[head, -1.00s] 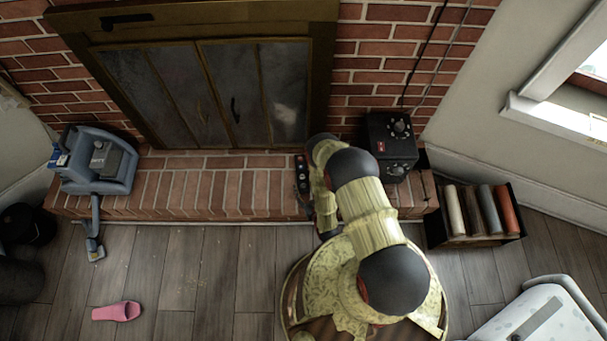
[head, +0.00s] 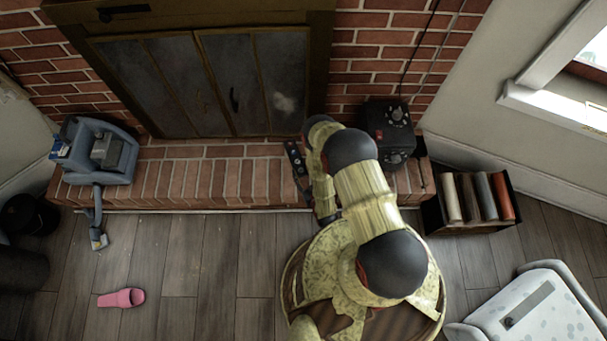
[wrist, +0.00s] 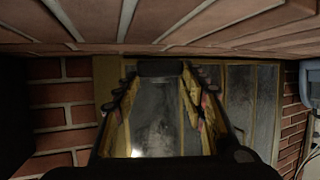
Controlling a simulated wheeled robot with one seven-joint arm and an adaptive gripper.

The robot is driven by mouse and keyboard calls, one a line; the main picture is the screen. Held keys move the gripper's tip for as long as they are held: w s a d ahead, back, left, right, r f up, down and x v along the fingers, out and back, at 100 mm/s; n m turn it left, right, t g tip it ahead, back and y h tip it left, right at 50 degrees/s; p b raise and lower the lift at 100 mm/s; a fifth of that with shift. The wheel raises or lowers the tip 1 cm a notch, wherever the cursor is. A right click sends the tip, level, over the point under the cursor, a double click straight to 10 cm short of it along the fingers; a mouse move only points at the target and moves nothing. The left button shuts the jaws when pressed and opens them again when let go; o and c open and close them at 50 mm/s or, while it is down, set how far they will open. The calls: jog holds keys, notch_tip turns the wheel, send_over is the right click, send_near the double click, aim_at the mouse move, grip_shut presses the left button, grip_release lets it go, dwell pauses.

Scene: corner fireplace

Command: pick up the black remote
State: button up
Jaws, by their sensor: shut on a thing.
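The black remote (head: 295,160) shows in the head view at the front of the brick hearth, just left of my arm. It is long and dark with small buttons, and it sits tilted. In the wrist view the remote (wrist: 160,68) is a dark block seen end-on between the fingertips. My gripper (wrist: 160,78) is shut on it, with a yellow finger on each side. In the head view my arm hides most of the gripper. I cannot tell exactly how far the remote is from the bricks.
A black box with knobs (head: 389,132) stands on the brick hearth (head: 230,183) close right of my arm. A blue-grey appliance (head: 100,155) is at the hearth's left end. A book crate (head: 470,228) stands right. A pink slipper (head: 121,298) lies on the open wooden floor.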

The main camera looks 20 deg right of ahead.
jog(key=s+a+r+p, duration=0.5)
jog(key=s+a+r, duration=0.3)
jog(key=s, duration=0.2)
jog(key=shift+s+r, duration=0.35)
jog(key=shift+r, duration=0.05)
jog(key=shift+s, duration=0.1)
